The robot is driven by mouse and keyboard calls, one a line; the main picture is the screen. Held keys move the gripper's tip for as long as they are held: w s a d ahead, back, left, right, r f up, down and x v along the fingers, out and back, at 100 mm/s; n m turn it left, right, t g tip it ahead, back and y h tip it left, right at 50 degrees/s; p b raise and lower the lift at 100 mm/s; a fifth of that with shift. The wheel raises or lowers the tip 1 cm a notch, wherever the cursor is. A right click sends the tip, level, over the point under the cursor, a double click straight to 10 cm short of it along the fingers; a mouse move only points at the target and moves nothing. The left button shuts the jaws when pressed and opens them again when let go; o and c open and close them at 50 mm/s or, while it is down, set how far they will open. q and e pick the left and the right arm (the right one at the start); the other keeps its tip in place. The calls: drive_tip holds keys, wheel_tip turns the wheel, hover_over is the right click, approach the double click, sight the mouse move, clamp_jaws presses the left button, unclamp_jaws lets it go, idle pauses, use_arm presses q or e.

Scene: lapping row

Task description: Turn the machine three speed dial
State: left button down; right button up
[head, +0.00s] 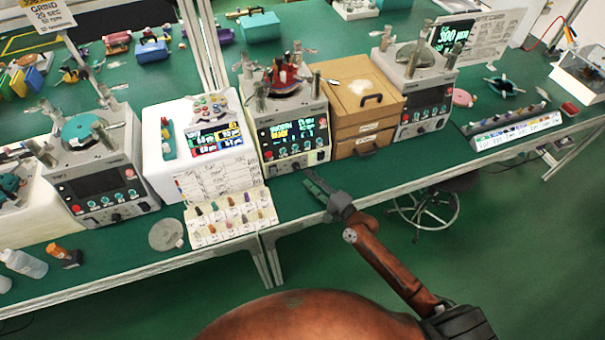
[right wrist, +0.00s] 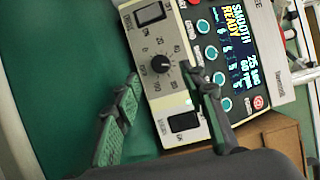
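The machine my right gripper faces is a grey lapping machine (head: 290,135) with a red fixture on top, standing mid-bench in the head view. Its front also shows in the right wrist view (right wrist: 180,90), with a lit screen reading SMOOTH READY. A black speed dial (right wrist: 160,63) with a white pointer sits on its lower panel inside a numbered scale. My right gripper (head: 312,182) is low in front of this machine. In the right wrist view the gripper (right wrist: 162,77) is open, its fingers apart on either side of the dial, nothing between them. I cannot tell if they touch it. My left gripper is out of view.
Two black switches (right wrist: 184,121) flank the dial, and teal buttons (right wrist: 211,53) run beside the screen. Wooden drawers (head: 358,105) stand right of the machine. A sample card (head: 228,205) lies to the left. Other machines stand left (head: 100,185) and right (head: 420,95).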

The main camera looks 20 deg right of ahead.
drive_tip(key=v, duration=0.6)
drive_tip(key=shift+s+d, duration=0.15)
drive_tip(key=shift+s, duration=0.25)
